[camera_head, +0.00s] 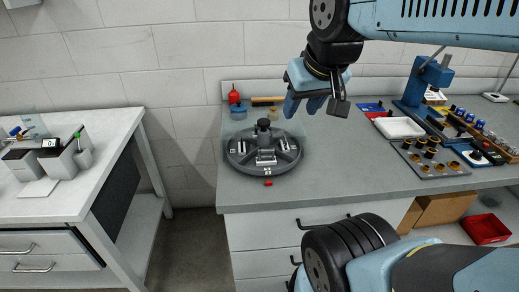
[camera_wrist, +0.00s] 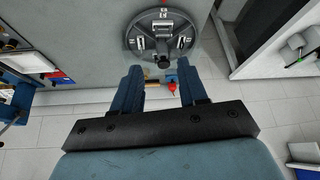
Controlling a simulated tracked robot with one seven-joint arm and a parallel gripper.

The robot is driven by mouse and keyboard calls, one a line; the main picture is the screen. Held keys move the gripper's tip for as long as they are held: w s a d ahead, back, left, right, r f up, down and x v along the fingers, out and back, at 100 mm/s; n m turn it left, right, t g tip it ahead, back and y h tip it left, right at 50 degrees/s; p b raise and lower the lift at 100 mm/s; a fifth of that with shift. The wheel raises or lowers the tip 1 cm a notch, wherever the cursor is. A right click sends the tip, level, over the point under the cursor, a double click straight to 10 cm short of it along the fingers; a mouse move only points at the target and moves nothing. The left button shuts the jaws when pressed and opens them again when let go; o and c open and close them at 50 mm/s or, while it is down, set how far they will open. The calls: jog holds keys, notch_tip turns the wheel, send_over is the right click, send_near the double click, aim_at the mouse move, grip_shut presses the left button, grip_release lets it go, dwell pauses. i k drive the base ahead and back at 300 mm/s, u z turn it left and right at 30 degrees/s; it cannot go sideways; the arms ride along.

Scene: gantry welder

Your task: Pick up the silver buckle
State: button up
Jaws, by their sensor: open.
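One silver piece (camera_head: 266,157) is in the front compartment, one (camera_head: 241,147) at the left and one (camera_head: 284,144) at the right. I cannot tell for sure which is the silver buckle. My gripper (camera_head: 303,104) is open and empty, above the bench, to the right of and higher than the tray. In the wrist view the tray (camera_wrist: 131,48) is beyond the open fingertips (camera_wrist: 159,74).
A red-topped bottle (camera_head: 234,97) and a blue container stand behind the tray; a small red item (camera_head: 268,183) lies in front. A white tray (camera_head: 399,127), a blue press (camera_head: 418,82) and a block of brass parts (camera_head: 430,160) fill the right. A gap separates the left bench (camera_head: 100,150).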

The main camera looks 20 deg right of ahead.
aim_at(264, 150)
jog(key=k, duration=0.5)
jog(key=u, duration=1.25)
jog(key=k, duration=0.75)
jog(key=z, duration=1.05)
jog(key=i, duration=1)
jog(key=u, duration=0.1)
